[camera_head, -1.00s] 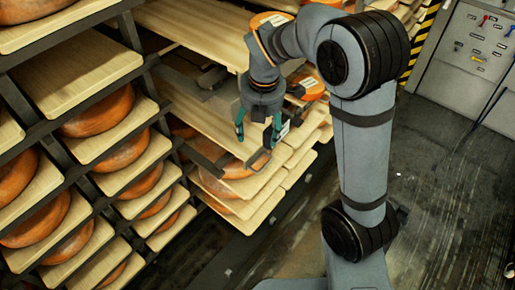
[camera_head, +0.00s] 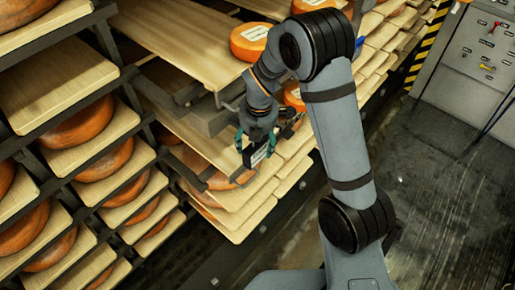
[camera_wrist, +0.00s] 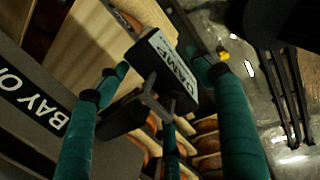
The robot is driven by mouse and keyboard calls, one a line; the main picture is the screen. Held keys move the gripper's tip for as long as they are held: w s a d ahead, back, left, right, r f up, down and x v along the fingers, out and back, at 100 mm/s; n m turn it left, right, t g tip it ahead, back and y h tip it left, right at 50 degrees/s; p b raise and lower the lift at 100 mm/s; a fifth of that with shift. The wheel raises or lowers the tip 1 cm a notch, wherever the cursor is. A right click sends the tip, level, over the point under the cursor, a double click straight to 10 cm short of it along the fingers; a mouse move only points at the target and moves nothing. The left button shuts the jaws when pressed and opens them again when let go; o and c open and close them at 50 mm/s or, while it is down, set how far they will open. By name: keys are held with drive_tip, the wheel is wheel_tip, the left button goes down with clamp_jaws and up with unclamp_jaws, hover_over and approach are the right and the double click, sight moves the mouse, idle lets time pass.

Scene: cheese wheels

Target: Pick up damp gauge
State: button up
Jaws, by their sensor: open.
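The damp gauge (camera_wrist: 163,68) is a dark block with a white label reading "DAMP" and a forked dark part below it in the wrist view. It also shows small in the head view (camera_head: 259,156), partly hidden by the fingers, at the outer edge of a shelf. My gripper (camera_head: 257,146) has teal fingers and is open, pointing down over the gauge. In the wrist view my gripper (camera_wrist: 157,66) has one finger on each side of the gauge. I cannot tell if either finger touches it.
Racks hold orange cheese wheels on wooden boards (camera_head: 60,78). A wheel (camera_head: 250,41) sits on the upper board near my arm. A "BAY" sign (camera_wrist: 40,98) is at the left of the wrist view. A control panel (camera_head: 470,55) stands right. The dark floor (camera_head: 440,180) is clear.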

drive_tip(key=shift+r, duration=0.1)
drive_tip(key=c, duration=1.5)
